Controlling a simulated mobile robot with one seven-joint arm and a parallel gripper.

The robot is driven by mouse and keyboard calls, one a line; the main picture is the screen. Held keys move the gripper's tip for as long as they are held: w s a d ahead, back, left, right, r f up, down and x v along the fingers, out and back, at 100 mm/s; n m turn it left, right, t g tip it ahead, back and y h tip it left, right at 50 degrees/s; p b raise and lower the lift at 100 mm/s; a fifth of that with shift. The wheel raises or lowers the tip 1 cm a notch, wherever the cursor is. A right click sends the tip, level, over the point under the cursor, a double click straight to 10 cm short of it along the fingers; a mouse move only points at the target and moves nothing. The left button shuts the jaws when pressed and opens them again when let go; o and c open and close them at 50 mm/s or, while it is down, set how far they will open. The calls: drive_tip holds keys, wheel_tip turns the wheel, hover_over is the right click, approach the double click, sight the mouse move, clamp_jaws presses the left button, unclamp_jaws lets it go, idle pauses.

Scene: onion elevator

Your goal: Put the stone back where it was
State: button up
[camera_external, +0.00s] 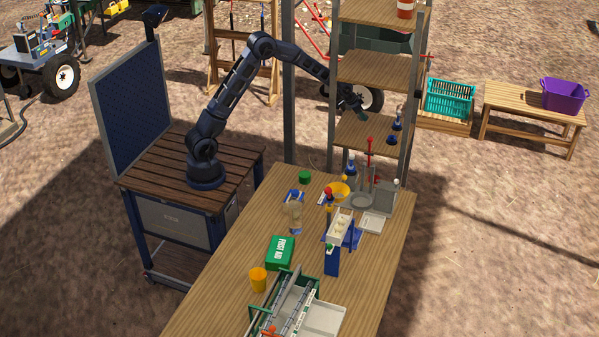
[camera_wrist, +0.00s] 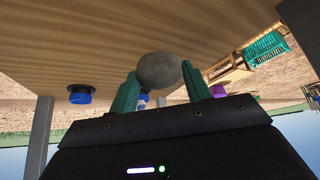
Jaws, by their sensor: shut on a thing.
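A grey, rounded stone (camera_wrist: 160,70) sits between the two green fingers of my gripper (camera_wrist: 159,76) in the wrist view. The fingers are shut on its sides. In the external view my gripper (camera_external: 361,108) points down between two boards of the wooden shelf rack, over the lower board (camera_external: 352,131). The stone is too small to make out clearly there. In the wrist view the wooden board (camera_wrist: 110,45) fills the area behind the stone. I cannot tell whether the stone touches it.
A blue-and-black object (camera_external: 393,138) stands near the board's right edge; a blue-topped object also shows in the wrist view (camera_wrist: 80,94). Grey rack posts (camera_external: 331,135) flank the board. Below is a crowded worktable (camera_external: 215,270) with a green first aid box (camera_external: 280,253).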

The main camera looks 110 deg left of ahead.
drive_tip(key=shift+f, duration=1.3)
drive_tip(key=o, duration=1.2)
drive_tip(key=shift+f, duration=0.1)
drive_tip(key=v, duration=0.6)
drive_tip(key=shift+r, duration=0.2)
drive_tip(key=shift+s+d+r, duration=0.25)
drive_tip(key=shift+s+r, duration=0.1)
drive_tip(key=shift+r, duration=0.15)
